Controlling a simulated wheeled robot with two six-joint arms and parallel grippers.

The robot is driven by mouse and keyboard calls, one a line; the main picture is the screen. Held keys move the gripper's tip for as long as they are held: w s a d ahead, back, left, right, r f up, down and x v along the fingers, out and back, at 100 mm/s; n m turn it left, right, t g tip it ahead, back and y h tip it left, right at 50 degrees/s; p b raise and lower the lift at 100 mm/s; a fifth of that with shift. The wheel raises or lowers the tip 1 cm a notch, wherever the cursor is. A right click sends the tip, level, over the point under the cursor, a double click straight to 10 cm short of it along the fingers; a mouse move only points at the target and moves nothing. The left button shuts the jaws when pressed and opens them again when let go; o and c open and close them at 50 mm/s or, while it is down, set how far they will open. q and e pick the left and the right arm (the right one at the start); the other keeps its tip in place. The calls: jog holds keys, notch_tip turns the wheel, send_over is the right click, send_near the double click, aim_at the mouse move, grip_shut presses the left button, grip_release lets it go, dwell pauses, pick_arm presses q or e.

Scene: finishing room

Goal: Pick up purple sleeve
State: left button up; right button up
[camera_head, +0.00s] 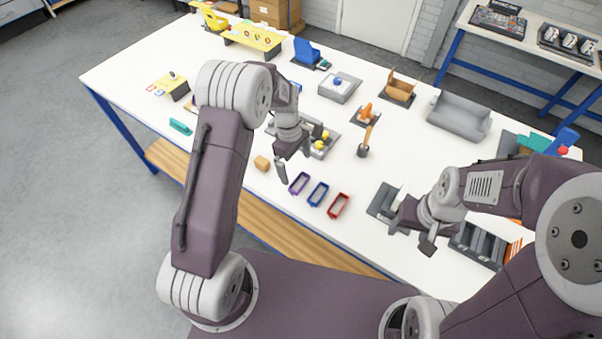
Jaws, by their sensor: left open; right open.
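The purple sleeve (299,184) is a small open rectangular frame lying on the white table near its front edge. A blue one (318,194) and a red one (339,206) of like shape lie in a row to its right.
The white table (400,150) carries many items. A grey bin (459,116) stands farther back.

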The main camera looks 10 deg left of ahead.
pick_arm(q)
send_over(300, 185)
jog(key=f, duration=0.2)
jog(key=f+p, duration=0.1)
jog(key=f, duration=0.1)
jog(key=shift+a, duration=0.35)
notch_tip(300, 185, down, 5)
jog(key=shift+d+r+p, duration=0.15)
jog(key=shift+p, duration=0.8)
jog(key=shift+w+f, duration=0.2)
jog(key=shift+s, duration=0.15)
jog(key=c, duration=1.1)
